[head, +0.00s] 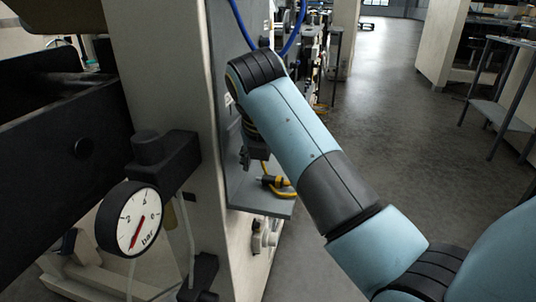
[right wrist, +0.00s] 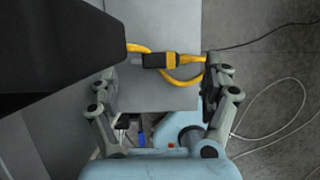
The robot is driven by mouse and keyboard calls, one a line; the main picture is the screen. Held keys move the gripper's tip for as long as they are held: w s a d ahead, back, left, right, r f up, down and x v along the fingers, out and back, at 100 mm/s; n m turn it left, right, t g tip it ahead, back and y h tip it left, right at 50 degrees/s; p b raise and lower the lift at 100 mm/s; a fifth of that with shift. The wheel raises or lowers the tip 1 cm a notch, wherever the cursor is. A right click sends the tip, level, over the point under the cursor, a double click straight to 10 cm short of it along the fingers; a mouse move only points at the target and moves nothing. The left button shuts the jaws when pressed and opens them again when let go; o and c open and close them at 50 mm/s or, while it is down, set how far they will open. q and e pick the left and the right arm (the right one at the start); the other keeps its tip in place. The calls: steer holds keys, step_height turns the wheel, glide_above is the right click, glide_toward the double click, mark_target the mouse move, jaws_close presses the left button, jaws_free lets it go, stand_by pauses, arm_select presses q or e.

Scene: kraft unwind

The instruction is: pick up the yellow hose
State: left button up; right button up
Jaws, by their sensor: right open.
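The yellow hose (head: 284,191) lies looped on a small grey shelf (head: 262,207) fixed to the side of a pale machine column. In the right wrist view the hose (right wrist: 188,82) has a dark connector with a yellow band and runs across between the fingertips. My right gripper (right wrist: 160,72) is open, with one finger on each side of the hose; I cannot tell whether either finger touches it. In the head view my right arm hides most of this gripper. A black part covers the hose's left end in the wrist view. My left gripper is not in view.
A pressure gauge (head: 130,219) on a black bracket stands left of the column. A blue cable (head: 243,25) hangs above my arm. In the wrist view thin white cables (right wrist: 285,128) lie on the floor at right. The floor (head: 400,130) to the right is open.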

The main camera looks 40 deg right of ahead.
mark_target(273, 177)
steer(key=shift+x, duration=1.65)
